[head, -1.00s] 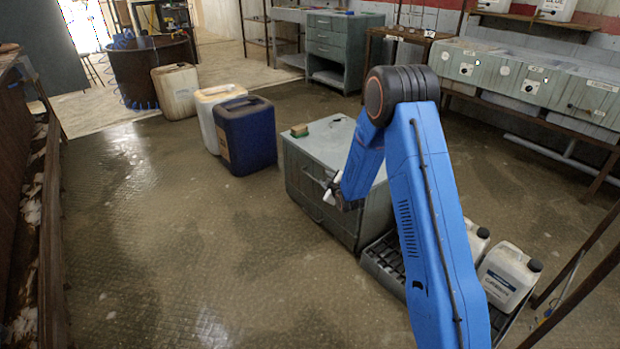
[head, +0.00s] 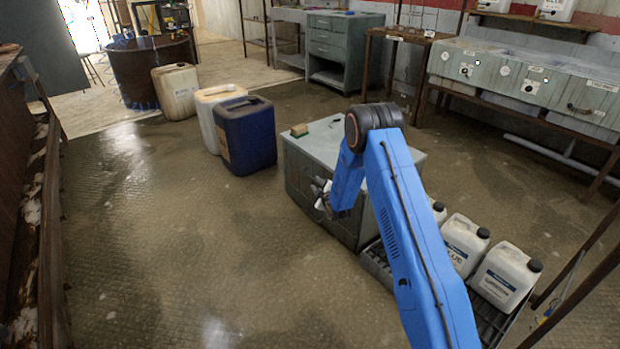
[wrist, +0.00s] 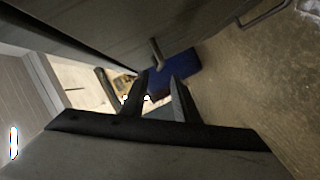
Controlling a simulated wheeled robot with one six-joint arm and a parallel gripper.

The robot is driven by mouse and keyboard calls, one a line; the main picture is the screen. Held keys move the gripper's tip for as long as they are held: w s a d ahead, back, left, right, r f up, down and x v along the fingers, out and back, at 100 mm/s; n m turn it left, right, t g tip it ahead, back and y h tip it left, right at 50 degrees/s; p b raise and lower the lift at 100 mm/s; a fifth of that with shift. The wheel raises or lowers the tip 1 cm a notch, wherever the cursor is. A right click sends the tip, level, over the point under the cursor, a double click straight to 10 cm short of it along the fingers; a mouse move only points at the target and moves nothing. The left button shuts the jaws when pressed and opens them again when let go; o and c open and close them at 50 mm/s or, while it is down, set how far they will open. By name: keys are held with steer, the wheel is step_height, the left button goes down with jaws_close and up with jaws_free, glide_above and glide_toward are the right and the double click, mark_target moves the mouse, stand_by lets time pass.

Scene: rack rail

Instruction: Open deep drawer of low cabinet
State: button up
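The low grey cabinet (head: 318,146) stands in the middle of the head view, its drawer front facing the lower left. No drawer stands visibly pulled out. My gripper (head: 321,195) is beside this front, partly screened by my blue arm. In the wrist view the two dark fingers of my gripper (wrist: 160,88) are apart, with nothing clearly between them. A short handle end (wrist: 157,54) juts from the cabinet front just beyond the fingertips. A longer bar handle (wrist: 264,14) shows at the upper right, nearer the floor. Which handle belongs to the deep drawer is not certain.
A blue canister (head: 246,137) and white canisters stand left of the cabinet. A small block (head: 299,131) lies on the cabinet top. A dark grated tray (head: 376,262) with white jugs (head: 505,276) is at the right. The floor (head: 190,240) before the drawers is clear.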

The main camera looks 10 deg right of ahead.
mark_target(310, 176)
steer(key=x, duration=1)
steer(key=shift+w+f, duration=0.15)
jaws_close()
